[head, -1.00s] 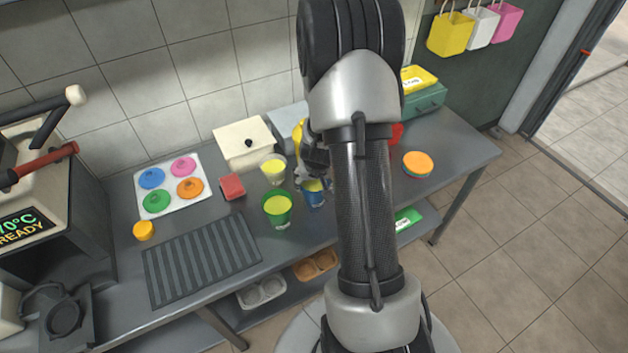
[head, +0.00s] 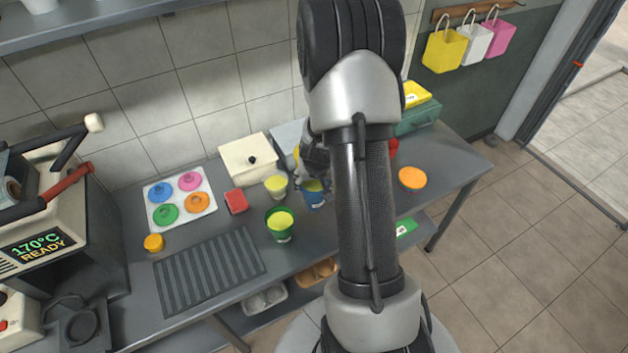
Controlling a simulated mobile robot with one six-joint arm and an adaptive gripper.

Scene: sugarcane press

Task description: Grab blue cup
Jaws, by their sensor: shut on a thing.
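The blue cup (head: 315,197) stands at the middle of the grey table, with yellow-green contents at its top. My gripper (head: 313,178) is at the cup's rim and shut on it. My arm covers the cup's right surroundings and part of the gripper, so the exact finger contact is hard to see. A green cup (head: 280,228) with yellow-green contents stands just left and in front of the blue cup. A pale cup (head: 276,186) with yellow contents stands to its left, a little further back.
A red block (head: 236,202), a cream box (head: 249,158) and a white tray of coloured lids (head: 208,183) lie to the left. A dark ribbed mat (head: 209,269) lies front left. An orange round thing (head: 412,178) is at right, with bare table (head: 447,165) beside it.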

